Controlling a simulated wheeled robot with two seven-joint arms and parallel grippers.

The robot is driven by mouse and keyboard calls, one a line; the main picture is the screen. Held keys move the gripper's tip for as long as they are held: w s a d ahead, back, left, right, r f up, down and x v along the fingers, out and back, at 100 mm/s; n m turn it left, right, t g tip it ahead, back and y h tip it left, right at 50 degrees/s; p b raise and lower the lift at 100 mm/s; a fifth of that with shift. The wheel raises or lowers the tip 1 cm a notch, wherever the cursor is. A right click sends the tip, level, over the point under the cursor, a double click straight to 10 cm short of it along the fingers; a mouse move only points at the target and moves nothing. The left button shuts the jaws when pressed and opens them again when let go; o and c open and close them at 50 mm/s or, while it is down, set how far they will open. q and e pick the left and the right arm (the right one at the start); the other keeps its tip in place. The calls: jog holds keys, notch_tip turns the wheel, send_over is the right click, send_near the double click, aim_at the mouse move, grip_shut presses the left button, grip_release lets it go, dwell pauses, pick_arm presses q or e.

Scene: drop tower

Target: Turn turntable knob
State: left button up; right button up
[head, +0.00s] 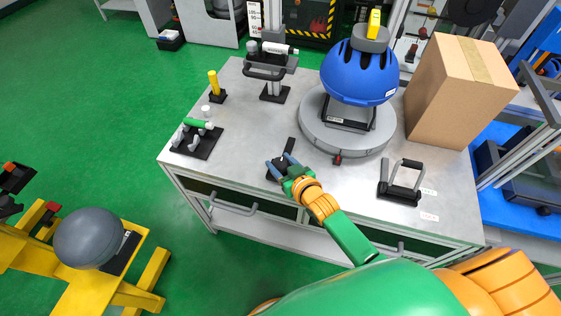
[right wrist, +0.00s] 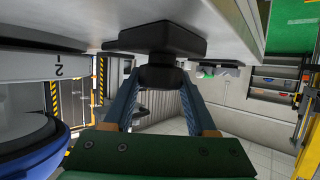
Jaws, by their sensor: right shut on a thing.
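The turntable (head: 312,128) is a round grey disc on the metal workbench, with a red marker (head: 338,158) at its front edge. A blue helmet (head: 358,75) sits on a stand on it. The black knob (right wrist: 160,76) on its dark base (right wrist: 157,38) is at the bench front, left of the marker. My right gripper (head: 280,163) reaches down over it and hides most of it in the head view. In the right wrist view, the blue fingers of my right gripper (right wrist: 159,84) are shut on the knob from both sides. My left gripper is not in view.
A cardboard box (head: 455,92) stands right of the turntable. A black handled holder (head: 401,182) sits at the front right. A green-handled tool (head: 198,123) and a yellow post (head: 214,83) are on the left. Bare bench (head: 240,135) lies between them and my gripper.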

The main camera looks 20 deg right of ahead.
jog(key=o, duration=1.4)
jog(key=shift+c, duration=0.2)
jog(key=p+v, duration=0.1)
jog(key=v, duration=0.6)
jog(key=shift+r, duration=0.1)
jog(key=shift+s, duration=0.1)
